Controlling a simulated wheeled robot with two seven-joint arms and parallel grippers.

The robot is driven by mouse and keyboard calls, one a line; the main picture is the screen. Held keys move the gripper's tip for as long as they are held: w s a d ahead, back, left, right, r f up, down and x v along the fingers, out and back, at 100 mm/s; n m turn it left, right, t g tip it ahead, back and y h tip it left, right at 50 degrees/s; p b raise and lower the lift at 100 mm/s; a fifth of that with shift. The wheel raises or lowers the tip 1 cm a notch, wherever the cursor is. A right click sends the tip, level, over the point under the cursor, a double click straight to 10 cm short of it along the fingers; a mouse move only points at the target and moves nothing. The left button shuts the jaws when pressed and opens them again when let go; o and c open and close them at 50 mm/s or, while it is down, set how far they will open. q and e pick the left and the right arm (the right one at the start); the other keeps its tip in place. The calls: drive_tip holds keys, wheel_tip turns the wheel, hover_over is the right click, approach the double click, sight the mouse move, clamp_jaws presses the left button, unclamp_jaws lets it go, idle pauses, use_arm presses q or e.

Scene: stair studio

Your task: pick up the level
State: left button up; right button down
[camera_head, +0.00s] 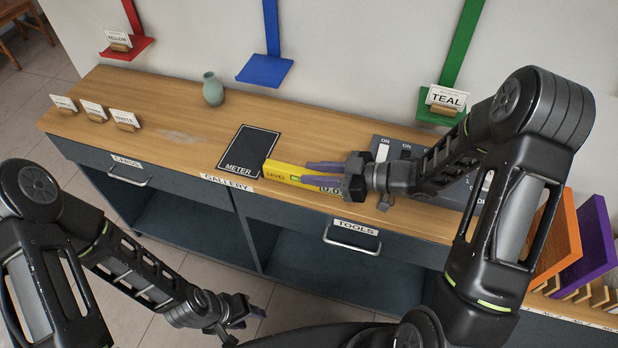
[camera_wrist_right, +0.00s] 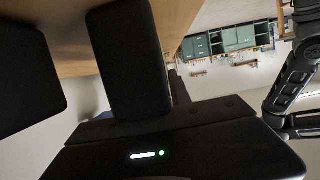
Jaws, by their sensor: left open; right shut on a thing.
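The level (camera_head: 283,173) is a yellow bar with a small green window and the word LEVEL. It lies at the front of the wooden counter, by the front right corner of the black METER pad. My right gripper (camera_head: 318,173) is shut on the level, its purple fingers along the bar's right part, partly hiding it. A display reading is partly visible beside the fingers. My left gripper (camera_head: 252,311) is open and empty, low in front of the cabinet.
The METER pad (camera_head: 239,158) lies left of the level. A grey-green vase (camera_head: 213,89) and several name cards (camera_head: 125,119) stand farther left. A switch panel (camera_head: 383,150) is behind my right arm. Orange (camera_head: 558,240) and purple (camera_head: 593,243) panels stand at the right.

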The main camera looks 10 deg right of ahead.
idle(0.3)
wheel_tip(320, 180, up, 10)
drive_tip(key=shift+p, duration=0.3)
idle(0.7)
